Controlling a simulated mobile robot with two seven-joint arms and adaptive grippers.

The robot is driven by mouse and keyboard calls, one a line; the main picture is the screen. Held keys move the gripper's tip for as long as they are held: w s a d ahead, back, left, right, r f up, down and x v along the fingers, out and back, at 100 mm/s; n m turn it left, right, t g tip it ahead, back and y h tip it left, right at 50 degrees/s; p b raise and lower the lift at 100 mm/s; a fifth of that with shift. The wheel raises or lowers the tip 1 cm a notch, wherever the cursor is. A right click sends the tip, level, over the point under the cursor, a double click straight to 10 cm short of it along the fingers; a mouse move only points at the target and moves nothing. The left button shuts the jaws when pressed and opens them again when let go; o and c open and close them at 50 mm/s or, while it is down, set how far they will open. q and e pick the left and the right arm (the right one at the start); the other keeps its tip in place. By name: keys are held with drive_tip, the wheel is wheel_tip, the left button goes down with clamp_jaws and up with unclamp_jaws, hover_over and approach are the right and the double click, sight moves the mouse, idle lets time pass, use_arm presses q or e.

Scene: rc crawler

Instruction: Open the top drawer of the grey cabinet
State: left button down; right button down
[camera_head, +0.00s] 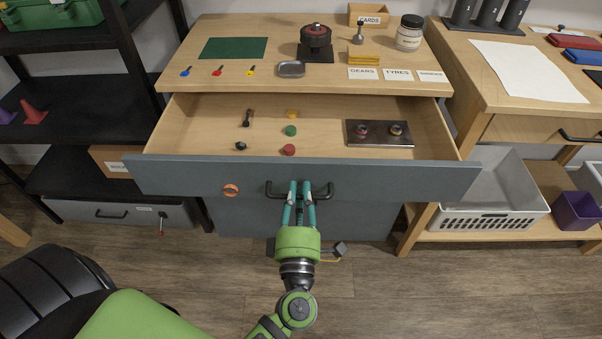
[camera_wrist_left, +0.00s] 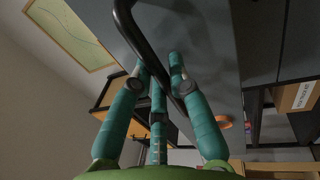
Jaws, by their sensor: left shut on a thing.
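The grey cabinet's top drawer (camera_head: 165,175) is pulled well out, showing its pale wooden inside. Its dark bar handle (camera_head: 328,190) is at the middle of the grey front, with an orange round mark (camera_head: 231,190) to its left. My left gripper (camera_head: 300,188) is green with teal fingers and is shut on the handle. In the left wrist view the handle (camera_wrist_left: 136,35) passes between the fingers (camera_wrist_left: 160,75). The lower cabinet front (camera_head: 350,220) shows beneath the drawer, partly hidden by my gripper. My right gripper is not in view.
The drawer holds several small knobs and parts and a dark metal plate (camera_head: 365,140). The wooden top (camera_head: 215,30) bears tools, labels and a jar (camera_head: 409,33). A dark shelf (camera_head: 85,100) stands left; a white basket (camera_head: 490,205) stands right. Wooden floor lies in front.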

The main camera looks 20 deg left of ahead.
use_arm(q)
drive_tip(key=v, duration=0.3)
drive_tip(key=r+v, duration=0.1)
drive_tip(key=v, duration=0.1)
drive_tip(key=shift+s+d, duration=0.15)
drive_tip(key=shift+s, duration=0.15)
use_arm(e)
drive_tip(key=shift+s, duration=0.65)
use_arm(q)
drive_tip(key=c, duration=1.2)
unclamp_jaws()
drive_tip(key=shift+o, duration=0.2)
drive_tip(key=v, duration=1.2)
